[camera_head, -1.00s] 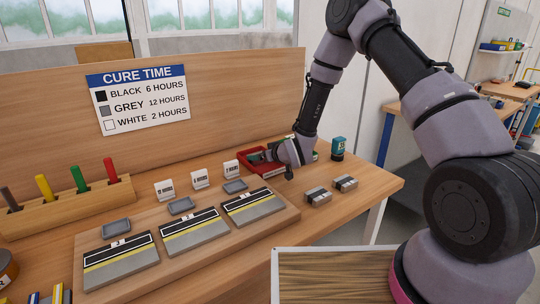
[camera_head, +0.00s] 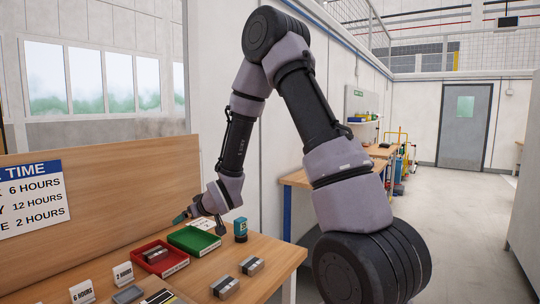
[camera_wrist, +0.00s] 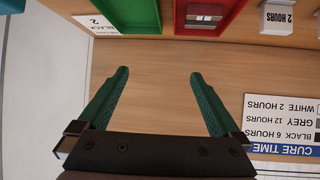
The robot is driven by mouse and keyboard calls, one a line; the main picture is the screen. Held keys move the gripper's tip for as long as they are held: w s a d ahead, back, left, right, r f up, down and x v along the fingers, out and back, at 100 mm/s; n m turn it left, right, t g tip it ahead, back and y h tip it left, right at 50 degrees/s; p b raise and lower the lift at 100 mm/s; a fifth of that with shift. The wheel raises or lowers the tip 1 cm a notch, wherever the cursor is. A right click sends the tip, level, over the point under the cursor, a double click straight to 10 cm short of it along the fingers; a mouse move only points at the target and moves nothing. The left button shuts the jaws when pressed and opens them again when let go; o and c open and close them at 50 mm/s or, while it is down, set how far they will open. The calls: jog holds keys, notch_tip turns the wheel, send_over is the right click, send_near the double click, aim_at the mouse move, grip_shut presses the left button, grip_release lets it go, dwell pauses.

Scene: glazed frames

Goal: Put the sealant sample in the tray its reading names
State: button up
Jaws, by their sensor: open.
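My gripper (camera_head: 182,217) is open and empty, above the bench behind the trays. In the wrist view its two teal fingers (camera_wrist: 158,78) stand wide apart over bare wood. The red tray (camera_head: 140,250) holds a grey-and-black block (camera_head: 155,254), which shows partly in the wrist view (camera_wrist: 210,17). The green tray (camera_head: 207,234) stands beside it and looks empty where visible. Two similar blocks lie on the bench, one nearer (camera_head: 225,287) and one farther (camera_head: 251,265). I cannot tell which block is the task's sample.
The cure time sign (camera_wrist: 285,130) reads black 6, grey 12 and white 2 hours. A "2 HOURS" card (camera_head: 123,274) and a "6 HOURS" card (camera_head: 82,292) stand near the red tray. A teal device (camera_head: 240,230) stands right of the green tray.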

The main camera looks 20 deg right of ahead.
jog(key=s+d+r+m+g+h, duration=0.1)
jog(key=s+d+r+m+h, duration=0.1)
jog(key=s+d+r, duration=0.35)
jog(key=s+d+r+m+h, duration=0.1)
jog(key=s+d+r+m, duration=0.15)
jog(key=d+r, duration=0.65)
jog(key=s+d+r+m+g, duration=0.1)
jog(key=s+r, duration=0.4)
jog(key=s, duration=0.6)
jog(key=s+d+r+m+g, duration=0.1)
jog(key=s+r+m, duration=0.2)
jog(key=s+r, duration=0.3)
jog(key=s, duration=0.4)
jog(key=shift+s+d+m+g, duration=0.3)
jog(key=shift+s+d+m, duration=0.05)
jog(key=shift+s, duration=0.05)
